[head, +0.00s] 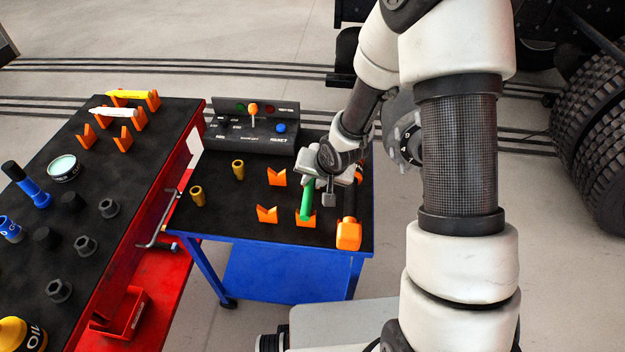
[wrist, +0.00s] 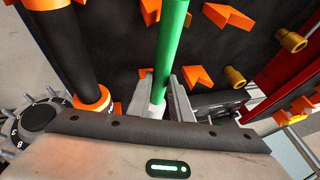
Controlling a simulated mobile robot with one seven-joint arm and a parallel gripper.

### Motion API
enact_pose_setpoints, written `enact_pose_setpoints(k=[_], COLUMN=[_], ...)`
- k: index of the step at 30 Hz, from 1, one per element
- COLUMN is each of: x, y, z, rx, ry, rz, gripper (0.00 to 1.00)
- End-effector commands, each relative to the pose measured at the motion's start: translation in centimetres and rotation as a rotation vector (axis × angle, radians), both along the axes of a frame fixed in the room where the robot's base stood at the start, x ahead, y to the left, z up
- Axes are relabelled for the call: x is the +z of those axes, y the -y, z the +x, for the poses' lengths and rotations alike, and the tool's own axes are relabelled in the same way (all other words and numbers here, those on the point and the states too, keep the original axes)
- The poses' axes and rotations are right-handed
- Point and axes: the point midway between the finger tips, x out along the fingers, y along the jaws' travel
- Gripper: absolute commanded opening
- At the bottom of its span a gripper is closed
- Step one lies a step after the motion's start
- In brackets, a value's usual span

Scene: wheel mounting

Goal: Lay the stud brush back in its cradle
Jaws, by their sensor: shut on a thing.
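The stud brush (head: 306,202) shows as a green handle below my gripper (head: 328,181). In the wrist view the green handle (wrist: 171,45) runs up between my two fingers (wrist: 162,98), which are shut on it. The brush's other end is hidden by my gripper. Orange V-shaped cradle blocks stand on the blue cart: one block (head: 305,220) is right at the handle's near end, and its partner is mostly hidden by my gripper. Whether the handle touches the block I cannot tell. An empty pair, with a far block (head: 277,177) and a near block (head: 267,214), stands to the left.
A black tool with orange ends (head: 349,232) lies close right of the brush. Two brass pieces (head: 238,170) stand at the cart's left. A control box (head: 254,128) stands at its back. The red bench (head: 150,240) with sockets and tools is left; a large wheel (head: 597,140) is right.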

Motion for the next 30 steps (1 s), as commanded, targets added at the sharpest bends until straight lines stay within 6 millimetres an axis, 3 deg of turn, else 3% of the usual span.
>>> enact_pose_setpoints(k=[16,17,21,30], x=[-1.2,-1.1,-1.1,-0.9], y=[0.0,0.0,0.0,0.1], z=[0.0,0.0,0.0,-0.1], rx=[0.000,0.000,0.000,0.000], ry=[0.001,0.001,0.000,-0.001], rz=[0.001,0.001,0.000,0.000], gripper=[0.00,0.20,0.41,0.41])
